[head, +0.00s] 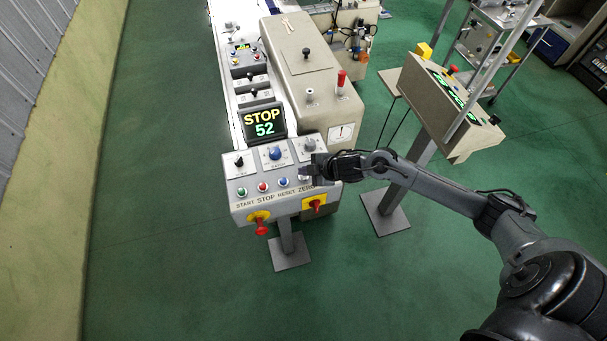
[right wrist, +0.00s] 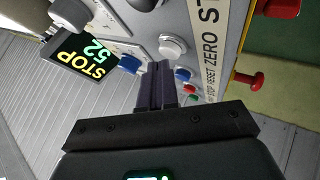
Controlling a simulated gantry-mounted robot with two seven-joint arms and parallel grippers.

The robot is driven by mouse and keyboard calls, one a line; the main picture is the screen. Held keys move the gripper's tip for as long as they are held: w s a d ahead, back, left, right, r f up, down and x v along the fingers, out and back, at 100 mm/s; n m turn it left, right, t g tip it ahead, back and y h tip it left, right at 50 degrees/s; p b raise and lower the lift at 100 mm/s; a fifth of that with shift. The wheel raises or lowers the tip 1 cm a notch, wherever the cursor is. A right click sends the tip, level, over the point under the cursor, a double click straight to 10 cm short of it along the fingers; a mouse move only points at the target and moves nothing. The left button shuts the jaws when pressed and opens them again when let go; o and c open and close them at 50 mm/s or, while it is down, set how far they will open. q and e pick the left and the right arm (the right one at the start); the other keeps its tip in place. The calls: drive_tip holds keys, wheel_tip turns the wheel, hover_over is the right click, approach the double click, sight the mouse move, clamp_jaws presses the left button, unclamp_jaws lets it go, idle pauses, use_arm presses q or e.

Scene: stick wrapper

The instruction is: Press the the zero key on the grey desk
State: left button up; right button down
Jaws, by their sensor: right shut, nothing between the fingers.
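The grey desk (head: 240,207) is a sloped control panel on a post, with a row of keys above the labels START, STOP, RESET and ZERO. The zero key (right wrist: 172,46) is round and whitish, beside the ZERO label (right wrist: 210,47) in the right wrist view. My right gripper (head: 308,173) is over the right end of the key row in the head view and largely hides this key there. In the right wrist view its fingers (right wrist: 156,70) are shut and empty, with tips close to the zero key; I cannot tell whether they touch. My left gripper is not in view.
The blue reset key (head: 283,183), red stop key (head: 262,187) and green start key (head: 242,191) are to the left. Knobs sit above the row. Red handles (head: 262,228) stick out in front. A display (head: 264,123) reads STOP 52. Another console (head: 440,110) stands right.

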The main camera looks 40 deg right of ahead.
sight(306, 177)
drive_tip(key=shift+f, duration=0.4)
idle(0.6)
drive_tip(key=shift+r, duration=0.2)
drive_tip(key=shift+r+p, duration=0.7)
drive_tip(key=shift+p, duration=0.15)
wheel_tip(306, 177, up, 5)
drive_tip(key=p, duration=0.5)
idle(0.5)
